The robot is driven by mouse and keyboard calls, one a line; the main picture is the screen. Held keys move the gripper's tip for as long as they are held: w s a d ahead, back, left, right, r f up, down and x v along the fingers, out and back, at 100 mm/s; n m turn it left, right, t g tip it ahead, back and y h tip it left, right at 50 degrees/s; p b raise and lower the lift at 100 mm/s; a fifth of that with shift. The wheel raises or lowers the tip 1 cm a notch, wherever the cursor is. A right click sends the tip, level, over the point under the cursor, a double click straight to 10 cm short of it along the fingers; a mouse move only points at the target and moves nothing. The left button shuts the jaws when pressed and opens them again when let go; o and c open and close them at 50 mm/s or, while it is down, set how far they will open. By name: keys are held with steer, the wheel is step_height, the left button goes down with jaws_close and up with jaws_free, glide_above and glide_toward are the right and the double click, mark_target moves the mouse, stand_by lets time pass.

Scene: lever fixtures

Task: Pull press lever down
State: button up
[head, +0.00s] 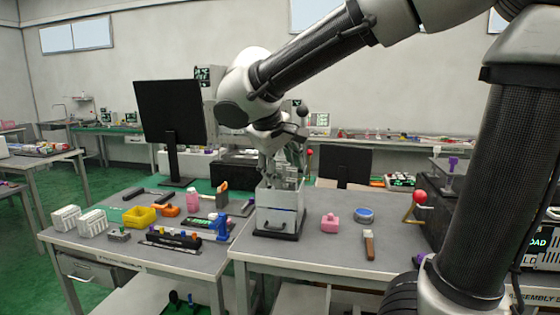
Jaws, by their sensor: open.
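My gripper (284,176) hangs in the middle of the head view, over a white and grey box-shaped fixture (279,216) on a black base. The jaws look open, and their tips overlap the fixture's top; I cannot tell whether they touch it. A dark ball knob (302,111) shows just above and right of my wrist. A red ball (309,153) shows right of the gripper, behind it. Another lever with a red ball (420,197) on a brass-coloured arm stands at the right. No label shows which one is the press lever. My wrist hides part of this area.
A pink block (330,221), a blue round tin (364,215) and a brown-handled tool (369,245) lie on the grey table right of the fixture. A yellow bin (140,216), a blue device (222,228) and a black monitor (170,112) stand left.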

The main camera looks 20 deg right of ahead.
steer(key=v, duration=1.2)
steer(key=shift+f, duration=0.15)
